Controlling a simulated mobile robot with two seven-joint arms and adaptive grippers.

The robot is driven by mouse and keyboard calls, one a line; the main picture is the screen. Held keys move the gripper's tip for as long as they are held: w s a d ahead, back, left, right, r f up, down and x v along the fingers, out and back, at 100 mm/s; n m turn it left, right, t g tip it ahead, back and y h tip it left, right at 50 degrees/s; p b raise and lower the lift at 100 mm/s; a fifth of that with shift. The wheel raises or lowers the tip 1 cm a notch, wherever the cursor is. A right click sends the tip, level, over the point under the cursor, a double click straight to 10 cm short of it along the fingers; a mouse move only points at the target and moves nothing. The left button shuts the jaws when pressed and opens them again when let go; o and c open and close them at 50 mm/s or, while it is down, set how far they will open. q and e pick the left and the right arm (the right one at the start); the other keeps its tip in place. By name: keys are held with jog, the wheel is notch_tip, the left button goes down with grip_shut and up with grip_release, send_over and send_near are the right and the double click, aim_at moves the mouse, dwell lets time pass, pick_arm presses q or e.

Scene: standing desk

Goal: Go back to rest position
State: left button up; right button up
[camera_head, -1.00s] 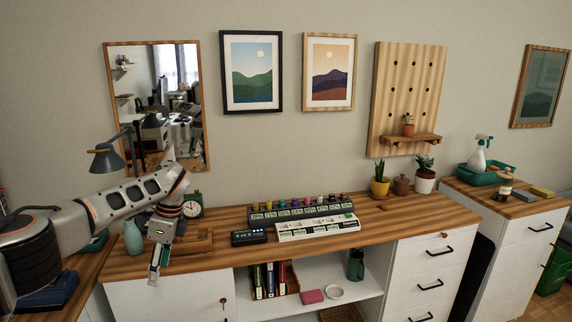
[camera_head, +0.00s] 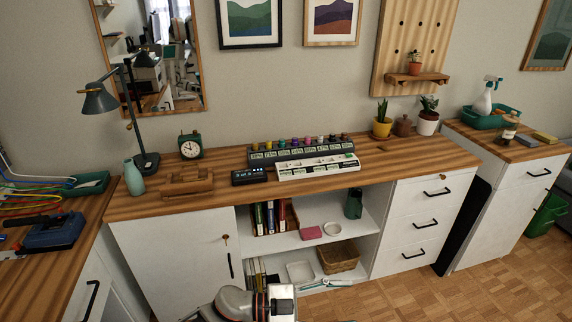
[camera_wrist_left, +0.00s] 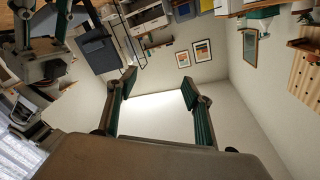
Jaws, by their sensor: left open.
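My left arm (camera_head: 252,304) shows at the bottom middle of the head view, low in front of the cabinet; its fingers cannot be made out there. In the left wrist view my left gripper (camera_wrist_left: 157,88) is open, its two green-padded fingers apart with nothing between them. What looks like my right gripper (camera_wrist_left: 42,22) shows at the top left of the left wrist view, with its fingers apart and nothing seen between them. It does not show in the head view.
The wooden desk top (camera_head: 225,200) holds a lamp (camera_head: 100,98), vase (camera_head: 134,178), clock (camera_head: 190,146), wooden box (camera_head: 187,184), rack of bottles (camera_head: 300,150) and plants. A shelf with a basket (camera_head: 338,256) lies below.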

pick_arm(q)
jog(key=w+a+f+n+t+y, duration=0.1)
jog(key=a+f+n+t+y, duration=0.25)
jog(key=a+n+t, duration=0.45)
jog(key=a+f+n+t+y, duration=0.2)
jog(key=a+n+t+y, duration=0.4)
jog(key=a, duration=0.4)
jog(key=s+a+f+n+g+y, duration=0.4)
jog(key=s+a+f+n+y, duration=0.1)
jog(key=s+a+f, duration=0.7)
jog(key=s+a, duration=0.1)
jog(key=a, duration=0.1)
jog(key=shift+a, duration=0.4)
jog(key=shift+y, duration=0.25)
